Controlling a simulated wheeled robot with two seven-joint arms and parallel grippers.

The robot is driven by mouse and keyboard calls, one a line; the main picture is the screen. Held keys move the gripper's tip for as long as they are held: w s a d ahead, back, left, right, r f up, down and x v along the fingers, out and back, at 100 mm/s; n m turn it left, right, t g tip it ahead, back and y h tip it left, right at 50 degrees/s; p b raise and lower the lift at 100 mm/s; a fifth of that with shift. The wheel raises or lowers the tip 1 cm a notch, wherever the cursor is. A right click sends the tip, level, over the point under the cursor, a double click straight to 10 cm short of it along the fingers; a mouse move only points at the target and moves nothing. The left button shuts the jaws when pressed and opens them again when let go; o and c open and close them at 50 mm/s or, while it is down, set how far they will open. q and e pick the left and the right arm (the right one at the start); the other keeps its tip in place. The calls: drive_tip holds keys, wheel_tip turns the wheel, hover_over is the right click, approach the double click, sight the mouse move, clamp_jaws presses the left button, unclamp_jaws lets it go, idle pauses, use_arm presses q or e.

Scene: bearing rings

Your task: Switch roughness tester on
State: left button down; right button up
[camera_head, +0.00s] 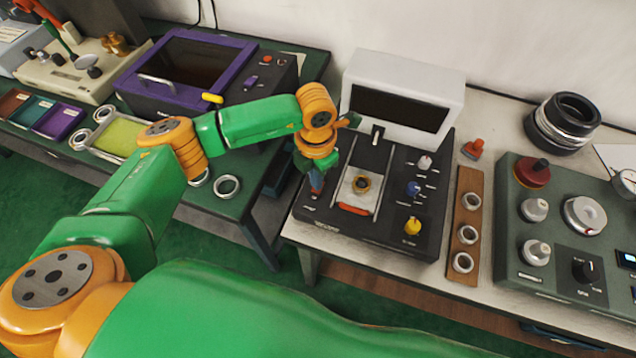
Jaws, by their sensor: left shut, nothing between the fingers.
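The black device with a white-hooded dark screen (405,95), which I take to be the roughness tester (376,240), stands at the left end of the right table. My left gripper (316,190) is shut and empty, pointing down at the front left part of the tester's top. Whether it touches the surface, and any switch under it, I cannot tell. The screen is dark. My right gripper is out of view.
A wooden strip with several rings (468,236) and a red-orange piece (473,149) lie right of the tester. A green-grey machine (570,230) stands farther right, with stacked dark rings (562,122) behind. A purple-framed box (188,72) and a yellow-green tray (119,137) are on the left table.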

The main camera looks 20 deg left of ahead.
use_arm(q)
drive_tip(key=shift+s+f+b, duration=0.1)
drive_tip(key=shift+f+b, duration=0.85)
idle(0.8)
drive_tip(key=shift+r, duration=0.1)
wheel_tip(320, 180, up, 7)
drive_tip(key=p, duration=0.5)
